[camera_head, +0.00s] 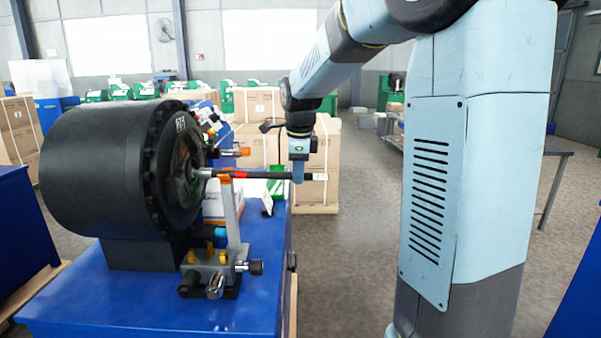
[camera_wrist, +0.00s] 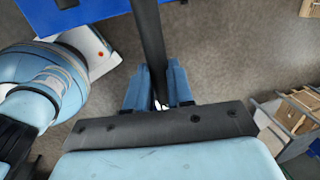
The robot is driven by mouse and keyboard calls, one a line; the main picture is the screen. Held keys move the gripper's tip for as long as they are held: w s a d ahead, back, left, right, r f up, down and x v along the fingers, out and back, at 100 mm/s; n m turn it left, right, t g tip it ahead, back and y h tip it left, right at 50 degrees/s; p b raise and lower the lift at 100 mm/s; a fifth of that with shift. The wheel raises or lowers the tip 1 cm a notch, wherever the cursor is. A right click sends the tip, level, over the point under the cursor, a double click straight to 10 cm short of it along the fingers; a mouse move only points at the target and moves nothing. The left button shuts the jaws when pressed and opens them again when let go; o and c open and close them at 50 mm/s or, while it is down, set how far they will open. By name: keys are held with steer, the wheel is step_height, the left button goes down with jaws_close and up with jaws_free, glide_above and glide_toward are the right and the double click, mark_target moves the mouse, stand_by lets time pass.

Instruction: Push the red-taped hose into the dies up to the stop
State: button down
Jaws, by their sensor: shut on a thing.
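The crimper (camera_head: 110,170) is a large black drum at the left in the head view, with its dies (camera_head: 188,170) in the round face turned to the right. The black hose (camera_head: 268,175) runs level from the dies to my gripper, with red tape (camera_head: 239,174) near its left end. A silver fitting (camera_head: 206,173) is at the die opening; how deep its tip sits is hidden. My gripper (camera_head: 298,173) points down, shut on the hose near its right end. In the wrist view the hose (camera_wrist: 149,35) passes between my blue fingers (camera_wrist: 157,88). The stop is not visible.
A grey upright bracket (camera_head: 231,215) stands under the hose, on a metal block with brass fittings (camera_head: 212,270). Both stand on the blue bench (camera_head: 130,305). Cardboard boxes (camera_head: 318,190) stand behind my gripper.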

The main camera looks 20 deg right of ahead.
mark_target(260, 172)
steer(key=shift+w+a+r, duration=0.1)
steer(key=shift+w+a, duration=0.45)
steer(key=shift+a, duration=1.1)
steer(key=shift+w+a+f, duration=0.1)
steer(key=shift+w+a, duration=0.45)
steer(key=shift+a, duration=1.05)
steer(key=shift+w+a+r, duration=0.1)
steer(key=shift+w+a, duration=0.45)
steer(key=shift+a, duration=1.1)
steer(key=shift+r, duration=0.15)
steer(key=shift+s, duration=0.1)
jaws_free()
step_height(260, 172, up, 7)
steer(key=s, duration=0.1)
steer(key=shift+a, duration=0.2)
stand_by(0.6)
stand_by(0.4)
